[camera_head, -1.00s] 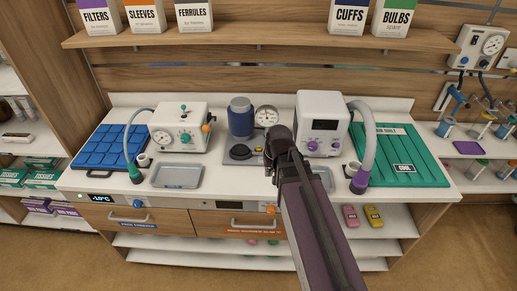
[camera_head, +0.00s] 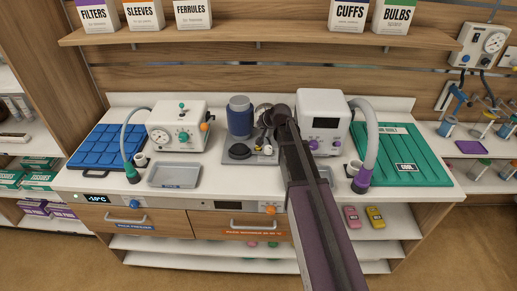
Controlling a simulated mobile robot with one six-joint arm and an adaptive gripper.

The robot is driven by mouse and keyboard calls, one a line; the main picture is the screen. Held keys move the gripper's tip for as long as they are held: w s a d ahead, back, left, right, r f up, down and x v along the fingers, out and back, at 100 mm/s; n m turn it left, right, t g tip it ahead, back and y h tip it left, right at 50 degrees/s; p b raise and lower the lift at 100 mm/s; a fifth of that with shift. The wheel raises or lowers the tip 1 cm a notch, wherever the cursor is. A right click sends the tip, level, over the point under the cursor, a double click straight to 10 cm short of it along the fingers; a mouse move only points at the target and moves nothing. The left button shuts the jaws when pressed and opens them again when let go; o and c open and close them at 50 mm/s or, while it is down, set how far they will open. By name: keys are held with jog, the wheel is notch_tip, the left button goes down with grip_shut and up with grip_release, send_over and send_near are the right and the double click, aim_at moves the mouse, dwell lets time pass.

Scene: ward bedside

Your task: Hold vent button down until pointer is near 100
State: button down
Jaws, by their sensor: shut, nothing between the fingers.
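A blue canister (camera_head: 240,117) stands upright on a grey base plate (camera_head: 228,158) at the middle of the counter. A dark round knob (camera_head: 239,150) sits at the front of the plate. The round gauge right of the canister is mostly hidden behind my wrist, and its pointer cannot be read. My gripper (camera_head: 263,149) is shut and empty, pointing down over the right part of the plate, right of the dark knob. The vent button cannot be made out clearly; whether my fingertips touch it cannot be told.
A white box with a dial (camera_head: 179,130) and a grey tray (camera_head: 174,175) stand to the left. A white unit with a screen and hose (camera_head: 322,105) stands close right of my wrist. A blue padded mat (camera_head: 108,147) and a green mat (camera_head: 402,165) lie at the counter's ends.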

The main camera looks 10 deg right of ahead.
aim_at(258, 148)
jog(key=shift+f, duration=0.15)
notch_tip(258, 148, down, 8)
jog(key=b, duration=0.8)
jog(key=shift+f+b, duration=0.25)
jog(key=shift+b, duration=0.15)
